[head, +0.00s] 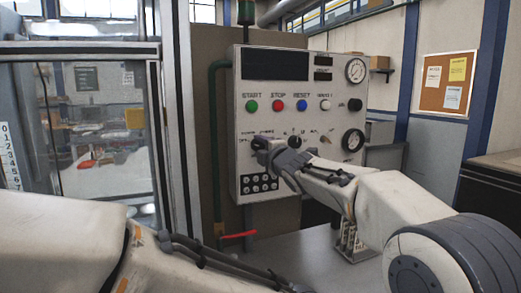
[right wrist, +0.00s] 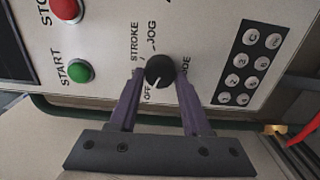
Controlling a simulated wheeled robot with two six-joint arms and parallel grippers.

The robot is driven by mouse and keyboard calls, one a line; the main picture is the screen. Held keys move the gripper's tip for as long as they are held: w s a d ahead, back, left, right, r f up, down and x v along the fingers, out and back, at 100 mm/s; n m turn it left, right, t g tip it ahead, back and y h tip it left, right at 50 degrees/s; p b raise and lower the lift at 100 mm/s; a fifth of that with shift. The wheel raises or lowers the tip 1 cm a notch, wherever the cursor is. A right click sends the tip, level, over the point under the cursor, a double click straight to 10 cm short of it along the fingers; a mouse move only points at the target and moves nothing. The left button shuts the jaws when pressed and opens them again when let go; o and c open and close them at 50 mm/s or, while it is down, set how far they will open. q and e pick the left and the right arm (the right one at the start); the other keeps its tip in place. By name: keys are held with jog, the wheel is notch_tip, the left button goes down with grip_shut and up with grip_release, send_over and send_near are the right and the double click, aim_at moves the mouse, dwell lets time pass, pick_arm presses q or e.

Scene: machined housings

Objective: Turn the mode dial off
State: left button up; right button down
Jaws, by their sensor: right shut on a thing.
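The mode dial (right wrist: 160,70) is a round black knob with a white pointer line on the control panel. In the right wrist view the pointer is directed at the lower left, towards the OFF label; STROKE and JOG are printed further round. My right gripper (right wrist: 157,80) has its two purple-grey fingers on either side of the knob, shut on it. In the head view the dial (head: 259,143) is partly covered by my right gripper (head: 267,149). Only links of my left arm show, and its gripper is out of view.
The panel (head: 330,115) also carries green, red, blue and white buttons, a second dark knob (head: 295,142), gauges and a keypad (head: 259,184). A red lever (head: 238,235) sticks out below. A glass-windowed enclosure (head: 105,130) stands at left.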

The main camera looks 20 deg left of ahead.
jog(key=shift+c, duration=1.8)
grip_release()
jog(key=shift+s+d+f+b, duration=0.1)
jog(key=shift+s+d+b, duration=0.25)
jog(key=shift+b, duration=0.15)
jog(key=b+v, duration=0.4)
jog(key=v, duration=0.5)
jog(key=shift+d, duration=0.15)
